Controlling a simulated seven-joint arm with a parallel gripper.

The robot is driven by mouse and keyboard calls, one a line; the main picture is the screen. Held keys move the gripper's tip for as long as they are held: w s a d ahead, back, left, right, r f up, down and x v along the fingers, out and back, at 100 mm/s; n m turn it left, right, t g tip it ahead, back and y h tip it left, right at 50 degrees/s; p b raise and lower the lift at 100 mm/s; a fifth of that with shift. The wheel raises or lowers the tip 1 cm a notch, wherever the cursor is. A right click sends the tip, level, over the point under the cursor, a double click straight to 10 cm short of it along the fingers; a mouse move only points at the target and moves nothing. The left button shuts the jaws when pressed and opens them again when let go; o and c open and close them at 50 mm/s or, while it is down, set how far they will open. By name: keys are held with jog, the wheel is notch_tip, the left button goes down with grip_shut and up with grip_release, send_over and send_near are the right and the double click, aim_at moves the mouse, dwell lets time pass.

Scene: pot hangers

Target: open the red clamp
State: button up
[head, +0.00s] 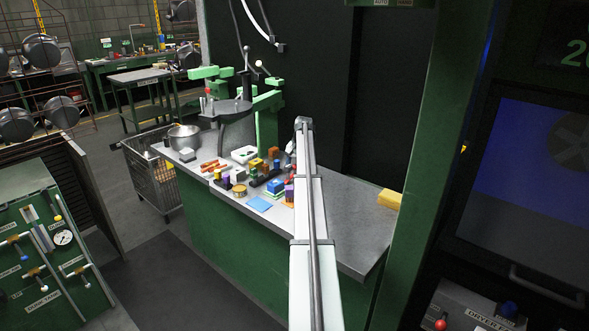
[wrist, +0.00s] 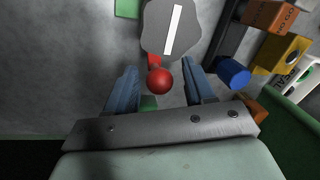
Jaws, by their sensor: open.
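The red clamp shows in the wrist view as a round red knob (wrist: 159,80) on a short red stem. The stem runs up to a grey plate (wrist: 168,28) with a white bar. My gripper (wrist: 159,67) is open, with one blue-grey finger on each side of the red knob. Gaps show between the knob and both fingers, so it does not look gripped. Whether the knob lies at finger depth or below, I cannot tell. In the head view my own arm stretches over the workbench, and I cannot make out the gripper or the clamp clearly.
In the wrist view a blue cylinder (wrist: 233,72), an orange box (wrist: 269,15) and a yellow block (wrist: 281,53) lie right of the fingers. Bare grey surface (wrist: 60,60) lies to the left. The workbench (head: 350,225) carries several small coloured items and a metal bowl (head: 184,136).

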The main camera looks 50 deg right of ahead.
jog(key=shift+f, duration=0.2)
jog(key=shift+c, duration=0.4)
grip_shut()
